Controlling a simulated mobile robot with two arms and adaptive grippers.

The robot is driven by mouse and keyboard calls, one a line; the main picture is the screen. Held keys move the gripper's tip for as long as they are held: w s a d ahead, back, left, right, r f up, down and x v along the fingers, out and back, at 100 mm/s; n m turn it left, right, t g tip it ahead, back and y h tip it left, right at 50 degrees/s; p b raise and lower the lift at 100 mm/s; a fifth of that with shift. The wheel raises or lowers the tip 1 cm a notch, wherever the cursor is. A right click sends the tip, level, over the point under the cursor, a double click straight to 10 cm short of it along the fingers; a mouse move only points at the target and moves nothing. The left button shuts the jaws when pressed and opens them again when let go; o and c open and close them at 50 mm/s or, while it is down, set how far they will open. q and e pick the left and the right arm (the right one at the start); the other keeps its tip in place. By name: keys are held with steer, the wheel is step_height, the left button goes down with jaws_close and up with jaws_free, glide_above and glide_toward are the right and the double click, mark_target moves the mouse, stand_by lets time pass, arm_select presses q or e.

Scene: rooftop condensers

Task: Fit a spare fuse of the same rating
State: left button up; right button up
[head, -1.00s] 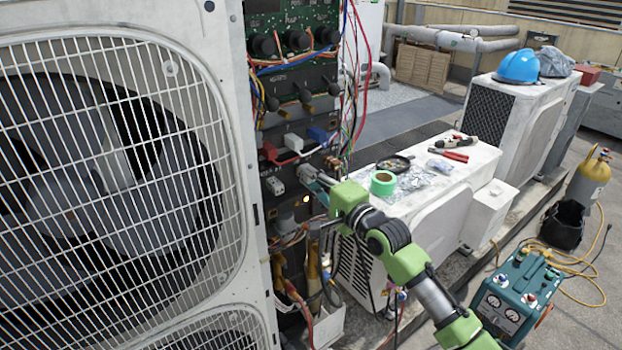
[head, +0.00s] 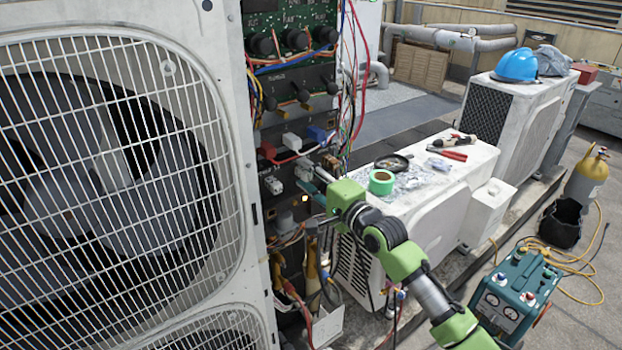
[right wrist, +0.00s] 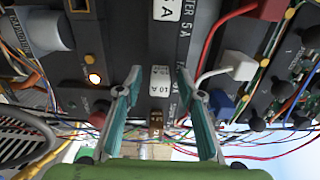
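A white fuse block marked 10 A (right wrist: 160,82) sits on the dark panel of the opened unit. It shows between my right gripper's fingertips in the right wrist view (right wrist: 158,73), with a gap on each side. The right gripper (head: 309,180) is open and reaches the panel from the right in the head view, where its fingers partly cover this block. A second white block marked 5 A (right wrist: 167,11) sits beside it, left of it in the head view (head: 273,186). A small brown part (right wrist: 156,122) lies on the other side. My left gripper is out of view.
Red (head: 268,152), white (head: 291,142) and blue (head: 318,134) plugs sit just above the blocks. Loose wires (head: 352,80) hang at the panel's right edge. A white unit (head: 440,185) with tape and tools stands to the right.

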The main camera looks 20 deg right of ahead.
steer(key=v, duration=1.2)
steer(key=d+f+n+g+h, duration=0.1)
steer(key=d+f+h, duration=0.1)
steer(key=f, duration=0.8)
steer(key=d+f+n+g+h, duration=0.1)
steer(key=d+f+g, duration=0.15)
steer(key=f, duration=0.85)
steer(key=s+d+f+n+g+h, duration=0.15)
steer(key=s+f, duration=0.35)
steer(key=f, duration=0.6)
steer(key=s+d+f+n+g+h, duration=0.15)
steer(key=s+f, duration=0.35)
steer(key=f, duration=0.7)
steer(key=s+a+f+n+g, duration=0.3)
steer(key=s+f+n+g, duration=0.25)
steer(key=s+f, duration=1.25)
steer(key=s+a+f+n+g, duration=0.2)
steer(key=s+f+n, duration=0.1)
steer(key=s, duration=0.9)
steer(key=s+a+f+n+g, duration=0.1)
steer(key=s+f+n+g, duration=0.1)
steer(key=s, duration=1)
steer(key=shift+s+a+f+n, duration=0.15)
steer(key=shift+a+f+n, duration=0.35)
steer(key=shift+f, duration=0.45)
steer(key=shift+d, duration=0.1)
